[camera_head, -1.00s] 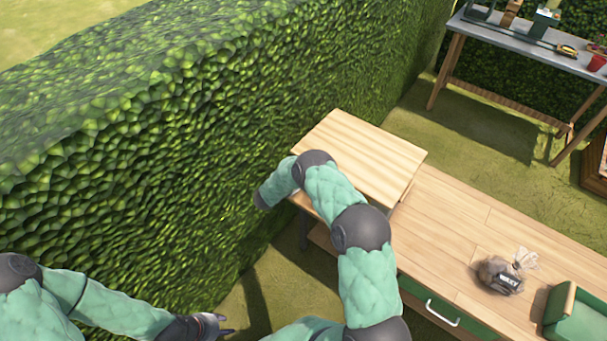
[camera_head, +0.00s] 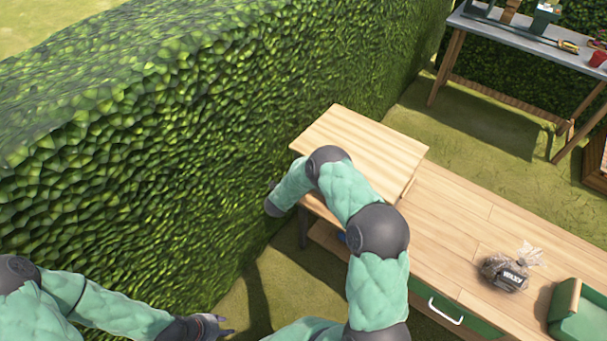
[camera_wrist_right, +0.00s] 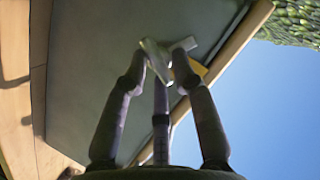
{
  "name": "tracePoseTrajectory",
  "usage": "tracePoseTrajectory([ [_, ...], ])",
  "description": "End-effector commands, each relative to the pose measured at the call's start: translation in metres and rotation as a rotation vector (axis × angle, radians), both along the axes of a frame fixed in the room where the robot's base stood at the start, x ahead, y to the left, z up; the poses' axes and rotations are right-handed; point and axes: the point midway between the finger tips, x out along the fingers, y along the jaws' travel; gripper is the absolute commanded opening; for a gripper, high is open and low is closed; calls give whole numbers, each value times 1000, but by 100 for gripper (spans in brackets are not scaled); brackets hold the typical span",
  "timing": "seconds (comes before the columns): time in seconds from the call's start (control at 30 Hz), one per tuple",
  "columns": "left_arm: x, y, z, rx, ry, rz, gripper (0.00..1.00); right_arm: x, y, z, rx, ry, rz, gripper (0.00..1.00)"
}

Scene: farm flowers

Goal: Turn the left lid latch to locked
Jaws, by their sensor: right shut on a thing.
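The lid (camera_head: 372,135) is a pale wooden panel at the left end of the wooden bench, in the head view. In the right wrist view a dark grey panel face (camera_wrist_right: 90,75) with a pale wooden edge fills the upper left. A silver metal latch (camera_wrist_right: 152,58) sits on it, with a yellow patch (camera_wrist_right: 201,70) beside it. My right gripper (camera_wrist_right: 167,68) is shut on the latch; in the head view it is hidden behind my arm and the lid. My left gripper (camera_head: 222,326) is low at the left, apart from the bench, with its fingers apart and empty.
A tall hedge (camera_head: 190,130) runs close along the left. The wooden bench (camera_head: 455,225) carries a bag labelled waxy (camera_head: 505,272) and a green box (camera_head: 578,312). A grey table (camera_head: 530,40) with tools stands at the upper right. Grass lies between them.

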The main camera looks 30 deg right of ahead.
Motion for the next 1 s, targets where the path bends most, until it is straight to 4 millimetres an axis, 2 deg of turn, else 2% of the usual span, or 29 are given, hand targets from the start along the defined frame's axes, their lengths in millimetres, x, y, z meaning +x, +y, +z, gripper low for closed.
tracePoseTrajectory([
  [0.07, 0, 0, -11, 0, 0, 0, 40, 4, -6, 6, 15, -89, -6, 0],
  [0.7, 0, 0, -88, 0, 0, 0, 40, -3, -9, -4, 245, -647, -6, 0],
  [1.0, 0, 0, -121, 0, 0, 0, 40, -4, -10, -7, 331, -851, -9, 0],
])
